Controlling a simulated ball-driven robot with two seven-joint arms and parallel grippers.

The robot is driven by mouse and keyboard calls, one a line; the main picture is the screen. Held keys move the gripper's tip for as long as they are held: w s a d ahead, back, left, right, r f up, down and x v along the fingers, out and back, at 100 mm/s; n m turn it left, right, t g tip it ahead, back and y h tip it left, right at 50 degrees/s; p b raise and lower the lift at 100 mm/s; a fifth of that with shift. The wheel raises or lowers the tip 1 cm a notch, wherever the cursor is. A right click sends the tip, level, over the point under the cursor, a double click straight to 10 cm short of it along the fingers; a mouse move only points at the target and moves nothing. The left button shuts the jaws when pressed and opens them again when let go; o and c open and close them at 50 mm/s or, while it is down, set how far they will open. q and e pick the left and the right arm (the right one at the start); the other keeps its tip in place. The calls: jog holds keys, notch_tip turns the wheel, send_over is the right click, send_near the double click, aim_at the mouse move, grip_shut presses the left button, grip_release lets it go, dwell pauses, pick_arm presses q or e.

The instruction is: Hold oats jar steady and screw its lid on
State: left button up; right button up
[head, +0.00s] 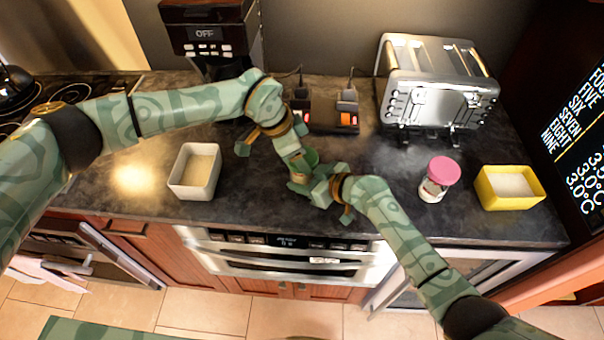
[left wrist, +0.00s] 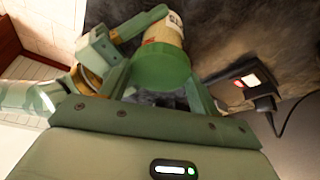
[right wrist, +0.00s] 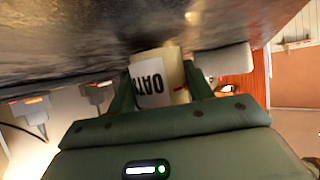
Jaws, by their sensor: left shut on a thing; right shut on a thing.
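The oats jar is a pale, cream container with a white OATS label (right wrist: 152,84), seen upside down in the right wrist view. My right gripper (head: 322,186) is shut on the jar, with a finger on each side of it. The green lid (left wrist: 162,68) is at the jar's end in the left wrist view, and it shows in the head view (head: 311,157). My left gripper (head: 302,162) is shut on the lid. The grippers hide most of the jar in the head view. I cannot tell how tightly the lid sits on the jar.
A white square container (head: 195,172) stands to the left. A jar with a pink lid (head: 443,171) and a yellow container (head: 509,188) stand to the right. A toaster (head: 436,82), a power strip (head: 331,117) and a coffee machine (head: 211,35) are at the back.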

pick_arm(q)
jog(key=shift+w+r+m, duration=0.1)
jog(key=shift+w+m, duration=0.15)
jog(key=shift+m, duration=0.05)
jog(key=shift+c, duration=0.5)
jog(key=m+g, duration=0.1)
jog(key=m, duration=0.2)
jog(key=m+g, duration=0.2)
jog(key=m, duration=0.5)
jog(key=m+g, duration=0.1)
jog(key=m, duration=0.1)
jog(key=m+g+y, duration=0.1)
jog(key=m, duration=0.1)
jog(key=shift+s+d, duration=0.15)
jog(key=shift+s, duration=0.1)
jog(key=m+y, duration=0.1)
jog(key=m, duration=0.2)
jog(key=shift+m+g, duration=0.4)
jog(key=o, duration=1)
jog(key=shift+a, duration=0.2)
jog(key=shift+w, duration=0.1)
